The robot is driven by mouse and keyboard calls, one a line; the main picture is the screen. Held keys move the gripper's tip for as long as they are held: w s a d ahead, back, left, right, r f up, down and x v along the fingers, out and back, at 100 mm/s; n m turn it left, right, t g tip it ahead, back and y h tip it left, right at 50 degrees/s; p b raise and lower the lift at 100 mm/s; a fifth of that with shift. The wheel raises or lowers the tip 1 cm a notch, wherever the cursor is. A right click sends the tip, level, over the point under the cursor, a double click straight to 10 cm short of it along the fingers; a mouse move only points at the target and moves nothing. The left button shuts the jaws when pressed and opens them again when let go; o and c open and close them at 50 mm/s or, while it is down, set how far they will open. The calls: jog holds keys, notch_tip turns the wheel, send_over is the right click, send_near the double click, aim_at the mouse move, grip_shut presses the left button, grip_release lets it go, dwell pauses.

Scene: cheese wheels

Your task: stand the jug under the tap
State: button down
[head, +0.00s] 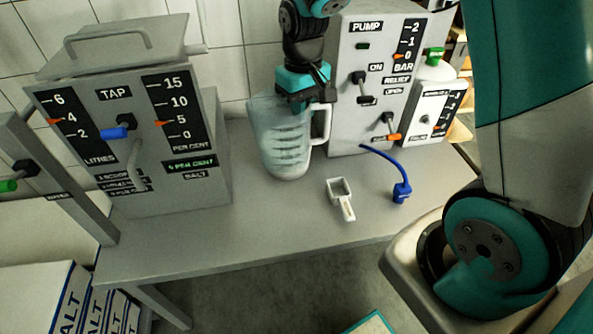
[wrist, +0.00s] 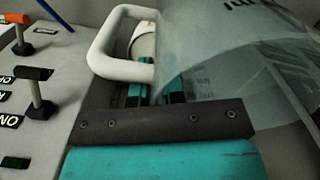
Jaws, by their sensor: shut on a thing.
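The jug (head: 283,146) is clear with faint markings and a white handle. It is upright at the middle of the bench, beside the pump box; I cannot tell whether its base touches the bench. My gripper (head: 305,100) is shut on the jug near its upper rim, on the handle side. In the wrist view the jug's clear wall (wrist: 235,60) and white handle (wrist: 100,50) lie just beyond the jaws. The tap (head: 135,165) is a pale spout on the front of the grey TAP box (head: 110,115) at the left, below a blue lever (head: 116,133).
A white scoop (head: 341,195) and a blue hose end (head: 401,192) lie on the bench (head: 250,225), right of the jug. The pump box (head: 350,115) with levers stands behind right, with a white bottle (head: 432,85) beside it. The bench between the TAP box and jug is clear.

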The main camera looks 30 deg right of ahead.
notch_tip(320, 180, down, 19)
dwell(0.4)
jog(key=shift+f, duration=0.25)
jog(key=c, duration=1.2)
grip_release()
